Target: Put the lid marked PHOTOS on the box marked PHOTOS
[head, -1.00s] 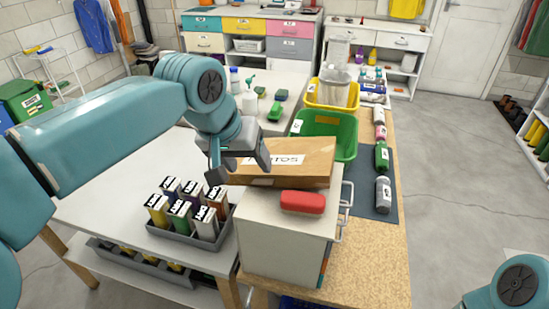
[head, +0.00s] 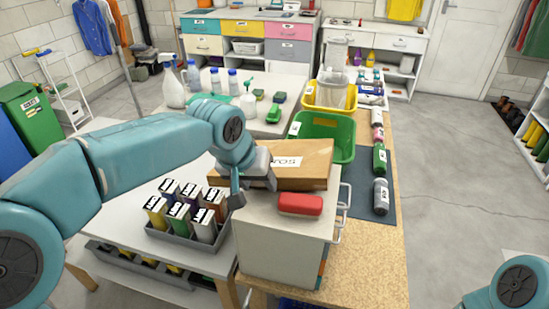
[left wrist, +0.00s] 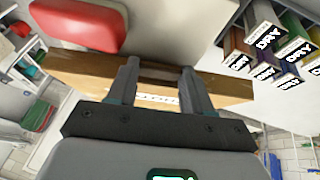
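A brown cardboard piece (head: 302,172) with a white label, partly covered by my left gripper and showing the letters "TOS", lies on a small white cabinet. It also shows behind the fingers in the left wrist view (left wrist: 80,72). I cannot tell whether it is the PHOTOS box, its lid or both; no second PHOTOS piece shows clearly. My left gripper (head: 254,190) is at its near left side. In the left wrist view the fingers (left wrist: 160,68) are apart, with the brown piece across behind them; contact is unclear. My right gripper is out of view.
A red block (head: 300,204) lies on the cabinet (head: 280,240) in front of the cardboard. A grey tray (head: 182,239) of labelled cartons stands to the left. A green bin (head: 340,140) and yellow bin (head: 322,107) stand behind. Bottles line the bench's right side.

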